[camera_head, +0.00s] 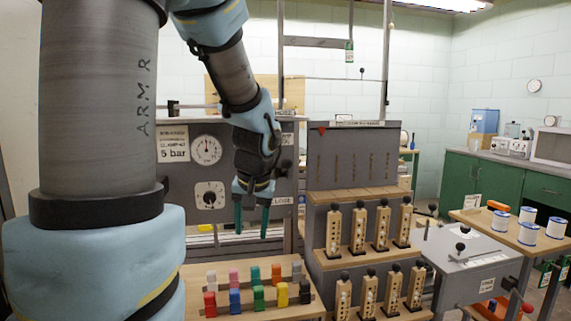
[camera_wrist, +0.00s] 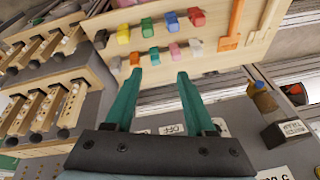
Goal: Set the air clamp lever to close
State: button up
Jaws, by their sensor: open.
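The grey panel (camera_head: 174,180) behind my gripper carries a 5 bar sign (camera_head: 173,144), a round gauge (camera_head: 206,150) and a black knob (camera_head: 210,196) on a white plate. A white label reading CLOSE (camera_head: 281,201) sits at the panel's right, just beside my gripper. I cannot make out the air clamp lever for sure; my wrist may cover it. My gripper (camera_head: 251,232) points down in front of the panel, teal fingers apart and empty. In the wrist view my gripper (camera_wrist: 158,84) is also open, with a label reading OFF (camera_wrist: 174,130) seen between its fingers.
A wooden tray (camera_head: 192,304) with several coloured blocks lies below my gripper. A stepped rack (camera_head: 317,240) with several wooden pieces with black knobs stands close to its right. A side table (camera_head: 490,226) with white spools and green cabinets (camera_head: 460,177) are farther right.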

aim_at(291, 163)
jog(key=w+d+r+t, duration=0.1)
jog(key=w+d+r, duration=0.1)
jog(key=w+r, duration=0.1)
jog(key=w+d+r+t+b, duration=0.1)
jog(key=w+d+r+t, duration=0.1)
jog(key=r, duration=0.3)
jog(key=w+d+r+t, duration=0.1)
jog(key=w+d+r, duration=0.3)
jog(key=r, duration=0.1)
jog(key=shift+w+t+y+b, duration=0.1)
jog(key=shift+t+y+b, duration=0.2)
jog(key=shift+y+b, duration=0.1)
jog(key=c, duration=0.5)
jog(key=d+r+t, duration=0.1)
jog(key=r, duration=0.2)
jog(key=w+d+r+n+t, duration=0.1)
jog(key=d+r, duration=0.1)
jog(key=r, duration=0.1)
jog(key=w+d+r+t, duration=0.1)
jog(key=r, duration=0.3)
jog(key=shift+w+d, duration=0.2)
jog(key=shift+d, duration=0.1)
grip_shut()
